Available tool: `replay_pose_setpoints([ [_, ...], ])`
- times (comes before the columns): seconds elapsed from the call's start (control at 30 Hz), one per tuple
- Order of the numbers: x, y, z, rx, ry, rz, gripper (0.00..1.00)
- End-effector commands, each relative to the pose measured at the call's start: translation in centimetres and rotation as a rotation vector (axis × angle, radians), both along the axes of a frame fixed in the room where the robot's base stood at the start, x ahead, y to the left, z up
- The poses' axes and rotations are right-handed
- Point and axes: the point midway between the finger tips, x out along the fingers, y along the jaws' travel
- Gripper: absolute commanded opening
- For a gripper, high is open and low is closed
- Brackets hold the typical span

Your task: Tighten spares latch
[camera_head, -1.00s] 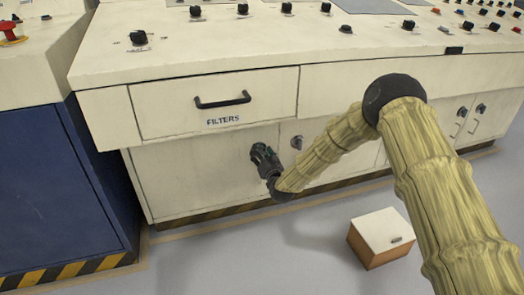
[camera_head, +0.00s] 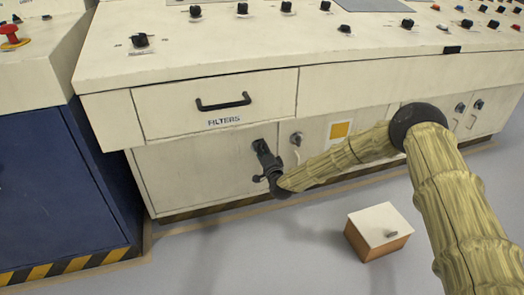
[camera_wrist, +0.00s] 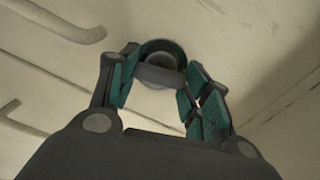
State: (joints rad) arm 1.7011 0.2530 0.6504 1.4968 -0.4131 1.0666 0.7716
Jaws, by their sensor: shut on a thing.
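My gripper (camera_head: 262,153) is low in front of the pale cabinet door (camera_head: 195,172) below the FILTERS drawer, at the door's upper right. In the wrist view my gripper (camera_wrist: 160,88) has its teal-padded fingers on both sides of a dark, round latch (camera_wrist: 159,70) and is shut on it. The latch stands out from the pale door face. In the head view my gripper largely covers this latch. No SPARES label is readable, so I cannot tell from lettering whether this is the spares latch.
A second dark latch (camera_head: 296,139) sits just to the right. The drawer has a black handle (camera_head: 223,102). A small box with a white top (camera_head: 378,223) stands on the floor, right of my gripper. A blue cabinet (camera_head: 55,190) stands left.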

Motion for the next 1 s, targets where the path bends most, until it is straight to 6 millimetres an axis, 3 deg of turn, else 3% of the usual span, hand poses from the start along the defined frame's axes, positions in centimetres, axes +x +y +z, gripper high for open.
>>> replay_pose_setpoints([
  [0.4, 0.05, -0.23, -0.14, 0.188, 0.061, -0.003, 0.24],
  [0.97, 0.06, -0.16, -0.11, 0.218, 0.071, -0.003, 0.24],
  [1.0, 0.06, -0.16, -0.11, 0.217, 0.071, -0.003, 0.52],
])
